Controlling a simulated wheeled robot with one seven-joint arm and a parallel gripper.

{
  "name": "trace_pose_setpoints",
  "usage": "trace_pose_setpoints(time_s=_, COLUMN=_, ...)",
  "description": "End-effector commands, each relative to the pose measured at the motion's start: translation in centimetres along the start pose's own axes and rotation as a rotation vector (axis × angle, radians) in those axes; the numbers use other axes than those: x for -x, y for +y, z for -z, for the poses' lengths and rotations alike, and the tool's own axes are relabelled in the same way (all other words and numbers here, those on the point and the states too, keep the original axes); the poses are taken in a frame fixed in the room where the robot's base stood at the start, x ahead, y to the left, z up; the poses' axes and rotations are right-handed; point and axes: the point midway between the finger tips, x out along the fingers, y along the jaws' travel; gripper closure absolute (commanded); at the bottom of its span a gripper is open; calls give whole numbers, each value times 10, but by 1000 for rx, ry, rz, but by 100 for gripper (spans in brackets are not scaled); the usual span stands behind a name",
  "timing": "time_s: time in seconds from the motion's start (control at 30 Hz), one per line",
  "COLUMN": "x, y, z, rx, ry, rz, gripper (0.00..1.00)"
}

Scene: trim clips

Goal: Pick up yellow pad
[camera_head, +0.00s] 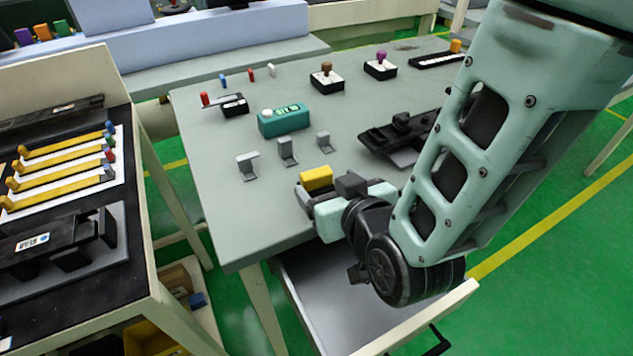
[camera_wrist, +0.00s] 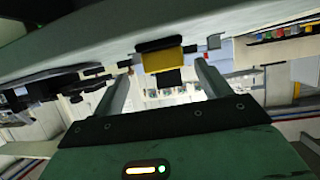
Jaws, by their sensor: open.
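The yellow pad (camera_head: 317,178) is a small block near the front edge of the grey table, just beyond my gripper (camera_head: 333,196). In the wrist view the yellow pad (camera_wrist: 163,60) lies against a black piece. It shows between the tips of my gripper's two fingers (camera_wrist: 164,68), which are spread apart with nothing held. The pad looks close to the fingertips, but I cannot tell whether they touch it. In the head view my arm and gripper hide part of the area around the pad.
An open drawer (camera_head: 322,302) is below the table edge. A side bench (camera_head: 122,262) with yellow strips stands at left.

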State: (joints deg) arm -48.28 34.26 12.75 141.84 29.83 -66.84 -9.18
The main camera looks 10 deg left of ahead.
Motion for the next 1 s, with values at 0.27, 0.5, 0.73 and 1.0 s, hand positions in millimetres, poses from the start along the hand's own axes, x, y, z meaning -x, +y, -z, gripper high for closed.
trace_pose_setpoints(time_s=0.27, x=-36, y=-4, z=2, rx=0, ry=-1, rz=-2, gripper=24)
trace_pose_setpoints(time_s=0.5, x=-52, y=-4, z=1, rx=0, ry=0, rz=1, gripper=24)
trace_pose_setpoints(time_s=0.73, x=-52, y=-4, z=1, rx=0, ry=0, rz=1, gripper=43)
trace_pose_setpoints(time_s=1.0, x=-52, y=-4, z=1, rx=0, ry=0, rz=1, gripper=72)
